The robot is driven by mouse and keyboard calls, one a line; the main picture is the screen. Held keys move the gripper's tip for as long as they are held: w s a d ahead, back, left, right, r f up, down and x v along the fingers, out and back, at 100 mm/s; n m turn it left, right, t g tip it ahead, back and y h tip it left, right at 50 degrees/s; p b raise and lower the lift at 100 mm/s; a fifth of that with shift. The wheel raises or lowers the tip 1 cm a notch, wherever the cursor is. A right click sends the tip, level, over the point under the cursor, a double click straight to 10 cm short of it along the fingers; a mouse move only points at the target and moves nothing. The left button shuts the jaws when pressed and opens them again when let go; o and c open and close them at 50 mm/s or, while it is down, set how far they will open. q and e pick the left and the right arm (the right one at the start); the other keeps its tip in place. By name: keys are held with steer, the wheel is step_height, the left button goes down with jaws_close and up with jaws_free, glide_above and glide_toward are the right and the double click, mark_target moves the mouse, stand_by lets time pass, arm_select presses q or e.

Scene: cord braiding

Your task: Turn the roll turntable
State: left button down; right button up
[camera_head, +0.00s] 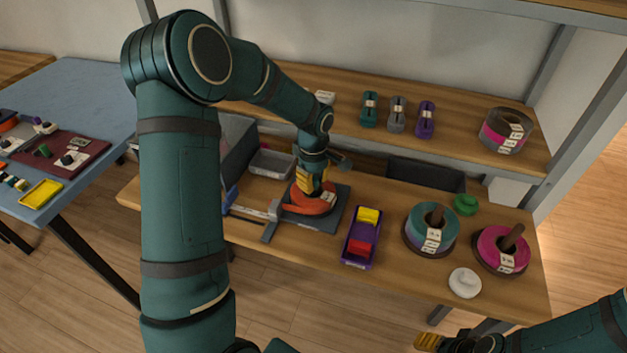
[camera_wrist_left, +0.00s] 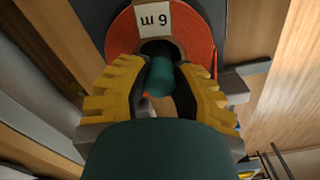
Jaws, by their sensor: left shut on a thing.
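The roll turntable (camera_head: 337,211) shows as a dark plate on the wooden bench with an orange-red roll (camera_head: 304,205) on it. In the left wrist view the roll (camera_wrist_left: 122,34) has a white "6 m" label and an open centre. My left gripper (camera_head: 313,187) points down over the roll. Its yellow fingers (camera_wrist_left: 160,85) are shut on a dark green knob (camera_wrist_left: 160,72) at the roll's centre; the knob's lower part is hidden. My right gripper (camera_head: 430,341) shows only in part at the bottom edge, away from the bench.
A purple tray (camera_head: 347,255) with yellow and red pieces stands right of the turntable. A teal roll (camera_head: 425,240), a magenta roll (camera_head: 489,246), a green cap (camera_head: 466,204) and a white disc (camera_head: 465,282) are further right. A grey bin (camera_head: 272,162) and a metal bracket (camera_head: 271,225) are left.

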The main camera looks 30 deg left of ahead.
arm_select(q)
steer(key=shift+m, duration=0.5)
steer(key=shift+m+p, duration=0.7)
steer(key=shift+m, duration=1.9)
steer(key=shift+m+p, duration=0.75)
steer(key=shift+m, duration=2.65)
steer(key=shift+m+p, duration=0.35)
steer(key=shift+m, duration=1.05)
steer(key=shift+m+p, duration=0.4)
steer(key=shift+m, duration=1)
steer(key=shift+m+p, duration=0.75)
steer(key=shift+m, duration=1.75)
steer(key=shift+m, duration=0.7)
